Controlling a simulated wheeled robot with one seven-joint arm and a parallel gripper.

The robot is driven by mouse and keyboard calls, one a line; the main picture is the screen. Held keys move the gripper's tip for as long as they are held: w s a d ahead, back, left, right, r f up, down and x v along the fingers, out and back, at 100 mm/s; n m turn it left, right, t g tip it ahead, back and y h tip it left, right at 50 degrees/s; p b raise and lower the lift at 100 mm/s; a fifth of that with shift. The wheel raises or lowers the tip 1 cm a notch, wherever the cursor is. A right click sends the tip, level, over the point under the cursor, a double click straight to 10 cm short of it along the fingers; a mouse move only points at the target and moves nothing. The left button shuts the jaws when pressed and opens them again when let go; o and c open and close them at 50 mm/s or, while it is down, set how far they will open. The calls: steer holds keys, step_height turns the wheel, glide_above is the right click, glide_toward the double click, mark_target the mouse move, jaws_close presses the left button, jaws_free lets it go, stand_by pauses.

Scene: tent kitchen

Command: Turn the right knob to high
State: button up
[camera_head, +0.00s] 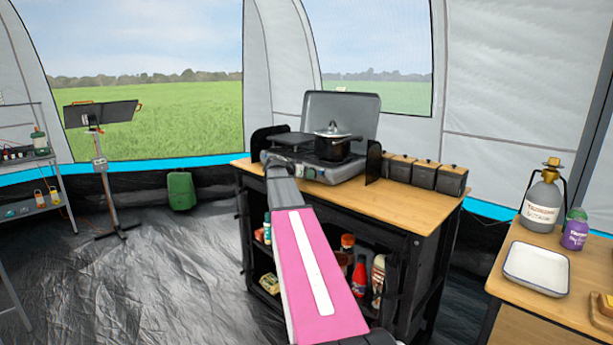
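The camping stove (335,177) stands on the wooden top of the black kitchen stand, its grey lid (341,110) raised behind it. A dark pot (335,149) with a lid sits on the stove's right side. Small knob-like details show on the stove's front panel, but they are too small for me to read a knob's setting. My arm reaches forward to the stove's left front. My gripper (271,159) is at the left front corner, close to the panel. Its fingers are too small and hidden to judge, and I cannot tell whether it touches anything. The arm hides part of the left front.
Dark canisters (427,173) line the counter (395,204) to the right, past a dark side screen (374,162). Bottles and packets fill the shelves below. A side table at right holds a white tray (536,269) and a grey bottle (543,201). The floor at left is mostly clear.

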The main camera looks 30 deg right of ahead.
steer(key=shift+w+n+g, duration=0.1)
steer(key=shift+n+g, duration=0.4)
steer(key=shift+n, duration=0.2)
steer(key=shift+f+n+g+h, duration=0.1)
steer(key=shift+n+g+h, duration=0.45)
steer(key=shift+n, duration=0.35)
steer(key=o, duration=0.9)
steer(key=shift+a, duration=0.1)
steer(key=v, duration=1)
steer(key=shift+a, duration=0.35)
